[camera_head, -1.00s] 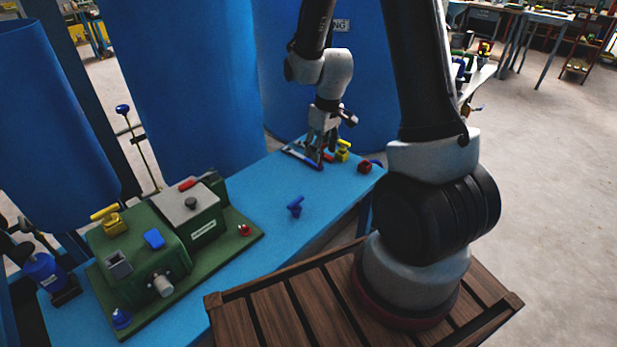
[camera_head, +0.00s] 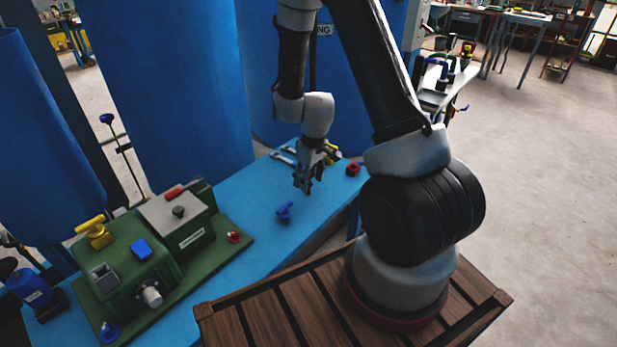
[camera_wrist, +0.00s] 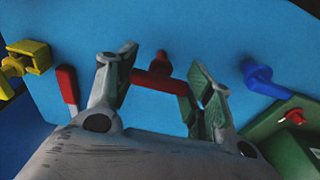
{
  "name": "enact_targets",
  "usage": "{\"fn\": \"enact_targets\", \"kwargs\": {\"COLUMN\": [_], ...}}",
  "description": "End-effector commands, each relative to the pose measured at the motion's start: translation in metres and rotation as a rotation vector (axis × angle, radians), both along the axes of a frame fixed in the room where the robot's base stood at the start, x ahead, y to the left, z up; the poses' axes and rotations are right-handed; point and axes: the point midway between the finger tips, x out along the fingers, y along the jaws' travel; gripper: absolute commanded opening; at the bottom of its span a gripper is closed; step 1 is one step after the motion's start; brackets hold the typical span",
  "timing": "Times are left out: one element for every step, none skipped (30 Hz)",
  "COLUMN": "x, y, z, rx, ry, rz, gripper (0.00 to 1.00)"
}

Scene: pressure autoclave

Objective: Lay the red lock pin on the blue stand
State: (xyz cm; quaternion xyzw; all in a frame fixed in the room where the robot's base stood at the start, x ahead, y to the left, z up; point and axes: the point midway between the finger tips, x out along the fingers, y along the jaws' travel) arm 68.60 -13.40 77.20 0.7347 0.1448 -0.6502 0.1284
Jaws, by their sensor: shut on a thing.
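The red lock pin (camera_wrist: 156,80) shows in the wrist view as a red bar with a short stem, spanning between my two fingers. My gripper (camera_head: 305,190) is shut on it; the wrist view shows the fingertips (camera_wrist: 163,85) at either end of the bar. In the head view the pin is too small or hidden to make out. The blue stand (camera_head: 285,211) is on the light-blue bench, just below and left of my gripper. In the wrist view the blue stand (camera_wrist: 262,80) is right of my right finger, apart from the pin.
A green machine (camera_head: 135,277) with a small red knob (camera_head: 234,237) stands left of the stand. A yellow part (camera_head: 332,153), a red block (camera_head: 353,169) and metal tools (camera_head: 283,156) lie behind. The light-blue bench (camera_head: 250,215) around the stand is clear.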

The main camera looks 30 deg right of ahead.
Motion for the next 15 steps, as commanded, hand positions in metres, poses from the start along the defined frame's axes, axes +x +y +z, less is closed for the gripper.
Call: {"fn": "enact_targets", "kwargs": {"x": [0.0001, 0.0001, 0.0001, 0.0001, 0.0001, -0.0001, 0.0, 0.0, -0.0001, -0.0001, -0.0001, -0.0001, 0.0, 0.0001, 0.0], "y": [-0.0001, -0.0001, -0.0001, -0.0001, -0.0001, 0.0, 0.0, 0.0, 0.0, 0.0, 0.0, 0.0, 0.0, 0.0, 0.0], "z": [-0.0004, -0.0003, -0.0002, -0.0002, -0.0002, -0.0002, -0.0002, -0.0002, -0.0002, -0.0002, -0.0002, -0.0002, 0.0002, 0.001, 0.0031], "rx": [0.0, 0.0, 0.0, 0.0, 0.0, 0.0, 0.0, 0.0, 0.0, 0.0, 0.0, 0.0, 0.0, 0.0, 0.0], "ry": [0.0, 0.0, 0.0, 0.0, 0.0, 0.0, 0.0, 0.0, 0.0, 0.0, 0.0, 0.0, 0.0, 0.0, 0.0], "rz": [0.0, 0.0, 0.0, 0.0, 0.0, 0.0, 0.0, 0.0, 0.0, 0.0, 0.0, 0.0, 0.0, -0.001, -0.001], "gripper": [0.58, 0.63, 0.7, 0.74, 0.74, 0.74, 0.74, 0.74, 0.74, 0.74, 0.74, 0.74, 0.74, 0.74, 0.74]}}
